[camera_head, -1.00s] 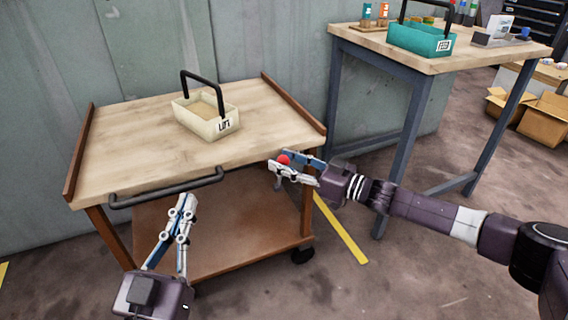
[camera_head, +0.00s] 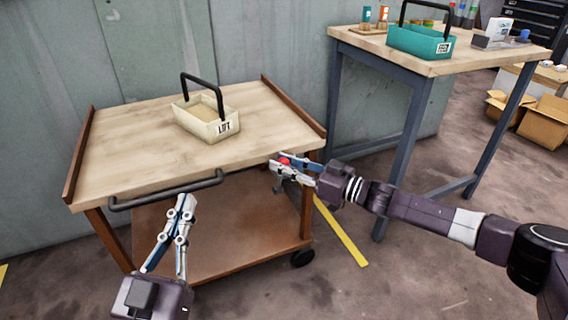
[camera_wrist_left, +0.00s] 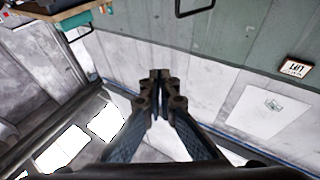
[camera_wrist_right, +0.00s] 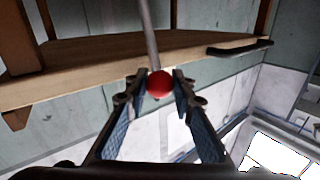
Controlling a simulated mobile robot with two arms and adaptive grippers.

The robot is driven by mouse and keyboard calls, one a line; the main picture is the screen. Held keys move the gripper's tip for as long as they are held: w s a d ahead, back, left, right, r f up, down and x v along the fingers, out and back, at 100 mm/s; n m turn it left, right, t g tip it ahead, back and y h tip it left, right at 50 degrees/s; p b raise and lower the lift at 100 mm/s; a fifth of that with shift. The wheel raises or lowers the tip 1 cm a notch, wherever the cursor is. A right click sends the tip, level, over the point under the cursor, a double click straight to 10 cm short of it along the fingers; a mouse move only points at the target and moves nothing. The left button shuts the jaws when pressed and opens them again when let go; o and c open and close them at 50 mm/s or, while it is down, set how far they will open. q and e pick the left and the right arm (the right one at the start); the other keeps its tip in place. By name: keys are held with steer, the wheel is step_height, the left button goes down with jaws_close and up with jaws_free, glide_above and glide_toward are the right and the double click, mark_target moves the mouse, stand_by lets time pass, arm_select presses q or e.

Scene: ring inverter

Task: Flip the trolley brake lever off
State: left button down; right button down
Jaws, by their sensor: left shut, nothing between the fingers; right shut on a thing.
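The wooden trolley (camera_head: 150,155) stands against the wall with a black handle bar (camera_head: 165,190) on its front edge. The brake lever's red knob (camera_head: 284,161) is at the trolley's front right corner. My right gripper (camera_head: 280,164) is shut on this knob. In the right wrist view the red knob (camera_wrist_right: 159,84) sits between the fingertips, with a grey rod running up from it. My left gripper (camera_head: 187,200) is shut and empty, just below the handle bar. In the left wrist view its fingertips (camera_wrist_left: 160,75) meet with nothing between them.
A cream tote (camera_head: 205,122) with a black handle and a label stands on the trolley top. A workbench (camera_head: 440,62) at the right holds a teal tote (camera_head: 418,42). Cardboard boxes (camera_head: 545,118) lie at far right. A yellow floor stripe (camera_head: 342,232) runs beside the trolley.

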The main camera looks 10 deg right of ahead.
steer(key=shift+w+r+p, duration=0.2)
steer(key=shift+p, duration=0.65)
arm_select(q)
step_height(320, 180, down, 13)
steer(key=a+g+y+p, duration=0.1)
steer(key=a+g+y, duration=0.1)
steer(key=g, duration=0.5)
arm_select(e)
steer(key=shift+w+a+h, duration=0.1)
steer(key=shift+w+h, duration=0.1)
steer(key=shift+h, duration=0.1)
steer(key=shift+w+a+m+g+p, duration=0.1)
steer(key=shift+w+m+g+p, duration=0.25)
steer(key=shift+p, duration=0.75)
arm_select(q)
steer(key=s+a+f+g+y, duration=0.2)
steer(key=s+f+g, duration=0.3)
steer(key=s+f, duration=0.3)
step_height(320, 180, down, 2)
steer(key=shift+s+a+f+n+g, duration=0.15)
steer(key=shift+a+n+g, duration=0.2)
steer(key=shift+a, duration=0.25)
arm_select(e)
steer(key=c, duration=1.7)
jaws_free()
steer(key=shift+o, duration=0.2)
steer(key=v, duration=0.7)
steer(key=shift+s+d, duration=0.3)
steer(key=shift+d, duration=0.05)
